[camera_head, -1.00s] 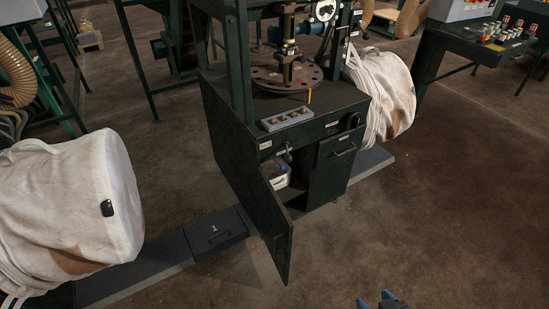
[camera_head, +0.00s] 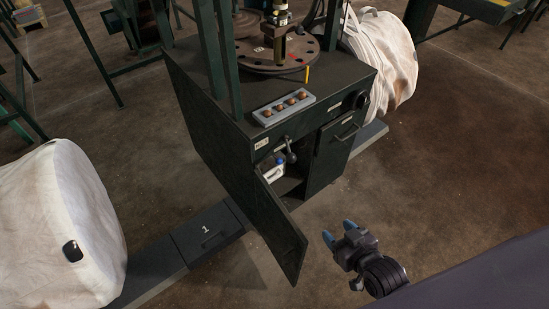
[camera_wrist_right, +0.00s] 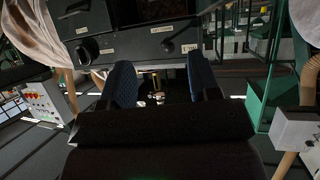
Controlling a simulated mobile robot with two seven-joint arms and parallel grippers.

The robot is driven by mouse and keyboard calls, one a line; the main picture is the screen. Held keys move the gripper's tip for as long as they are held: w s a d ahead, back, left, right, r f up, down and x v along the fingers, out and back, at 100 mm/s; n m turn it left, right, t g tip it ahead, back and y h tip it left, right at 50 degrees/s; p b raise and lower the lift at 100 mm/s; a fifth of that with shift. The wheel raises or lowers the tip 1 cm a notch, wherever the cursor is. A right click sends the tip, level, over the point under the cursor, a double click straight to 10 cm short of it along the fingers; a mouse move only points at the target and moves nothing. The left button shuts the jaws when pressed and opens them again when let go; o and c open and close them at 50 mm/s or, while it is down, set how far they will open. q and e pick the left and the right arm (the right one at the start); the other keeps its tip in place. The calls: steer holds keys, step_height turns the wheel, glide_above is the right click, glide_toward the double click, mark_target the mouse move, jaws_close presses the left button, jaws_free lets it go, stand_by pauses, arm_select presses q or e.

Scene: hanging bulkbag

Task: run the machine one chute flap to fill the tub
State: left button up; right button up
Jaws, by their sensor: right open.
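The machine (camera_head: 215,135) is a dark cabinet with a round brown plate on top and an open door (camera_head: 275,230) at its front. A flat dark flap marked 1 (camera_head: 205,232) lies at floor level left of the door, beside the white bulk bag (camera_head: 60,225). A white container (camera_head: 275,168), partly hidden, sits inside the open cabinet; I cannot tell if it is the tub. My right gripper (camera_head: 339,232) is open and empty, right of the door and apart from it. Its two blue fingers (camera_wrist_right: 161,82) also show in the right wrist view. My left gripper is out of view.
A row of brown knobs (camera_head: 284,107) is on the cabinet top, with a black lever (camera_head: 290,152) below. Another white bag (camera_head: 385,50) stands behind the cabinet on the right. The brown floor (camera_head: 440,150) at right is clear.

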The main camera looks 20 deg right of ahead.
steer(key=w+a+f+t+y+b, duration=0.1)
steer(key=w+f+t+b, duration=0.1)
steer(key=w+f+b, duration=0.55)
steer(key=w+a+f+t+y+b, duration=0.1)
steer(key=w+f+b, duration=0.55)
steer(key=w, duration=0.65)
steer(key=m+t+b, duration=0.2)
steer(key=b, duration=0.1)
glide_toward(281, 163)
steer(key=x, duration=0.2)
steer(key=shift+h, duration=0.4)
steer(key=w, duration=0.2)
steer(key=w+a+b, duration=0.1)
steer(key=w, duration=0.2)
steer(key=w+b, duration=0.1)
steer(key=w, duration=0.1)
steer(key=shift+w+a+f, duration=0.35)
steer(key=shift+w+a, duration=0.05)
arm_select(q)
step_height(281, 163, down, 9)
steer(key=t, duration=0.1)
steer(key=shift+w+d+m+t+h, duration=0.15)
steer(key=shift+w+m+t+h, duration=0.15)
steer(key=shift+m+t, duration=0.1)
arm_select(e)
steer(key=shift+w+a+r, duration=0.1)
steer(key=shift+w+r, duration=0.05)
steer(key=shift+w, duration=0.55)
jaws_close()
